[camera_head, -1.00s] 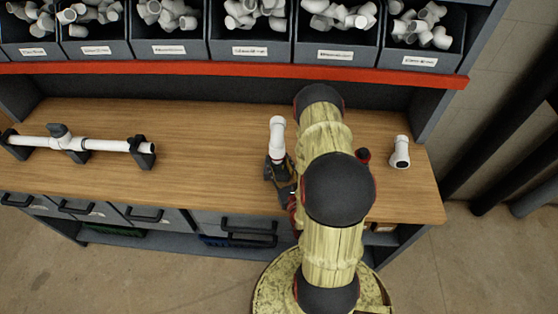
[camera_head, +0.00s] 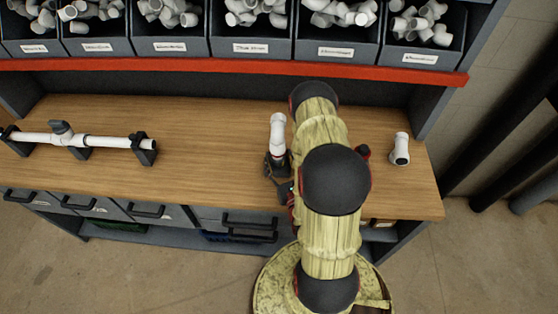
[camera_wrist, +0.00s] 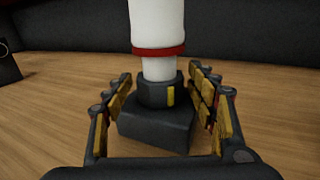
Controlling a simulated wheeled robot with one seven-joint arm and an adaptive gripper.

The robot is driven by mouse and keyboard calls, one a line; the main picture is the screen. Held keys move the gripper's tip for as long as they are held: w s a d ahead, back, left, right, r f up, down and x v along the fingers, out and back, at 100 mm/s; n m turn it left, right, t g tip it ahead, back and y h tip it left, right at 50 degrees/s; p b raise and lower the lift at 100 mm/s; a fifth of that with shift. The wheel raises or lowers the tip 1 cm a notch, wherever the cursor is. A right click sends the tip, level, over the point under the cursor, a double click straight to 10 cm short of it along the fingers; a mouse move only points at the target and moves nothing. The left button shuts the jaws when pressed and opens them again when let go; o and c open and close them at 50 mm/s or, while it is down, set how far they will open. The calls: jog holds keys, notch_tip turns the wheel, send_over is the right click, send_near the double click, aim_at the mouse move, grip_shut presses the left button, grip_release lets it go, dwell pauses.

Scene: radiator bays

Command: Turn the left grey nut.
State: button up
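A dark grey nut (camera_wrist: 157,93) with a yellow mark sits on a dark block (camera_wrist: 157,128) in the wrist view. A white pipe (camera_wrist: 157,25) with a red ring (camera_wrist: 158,51) rises upright from it. The same pipe stands on the bench in the head view (camera_head: 278,131). My gripper (camera_wrist: 160,88) is open, with one finger on each side of the nut and a visible gap on both sides. In the head view my gripper (camera_head: 278,165) is at the pipe's foot, which it mostly hides. Whether another such nut is behind my arm cannot be told.
A horizontal white pipe (camera_head: 105,144) with a grey-capped tee lies in dark holders on the left. A white elbow fitting (camera_head: 400,146) stands at the right. Bins of fittings (camera_head: 250,47) line the back above a red rail (camera_head: 230,67). The bench between the pipes is clear.

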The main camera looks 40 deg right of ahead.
aim_at(279, 146)
jog(key=shift+o, duration=0.3)
notch_tip(279, 146, up, 10)
jog(key=shift+f, duration=0.1)
dwell(0.5)
jog(key=shift+a, duration=0.1)
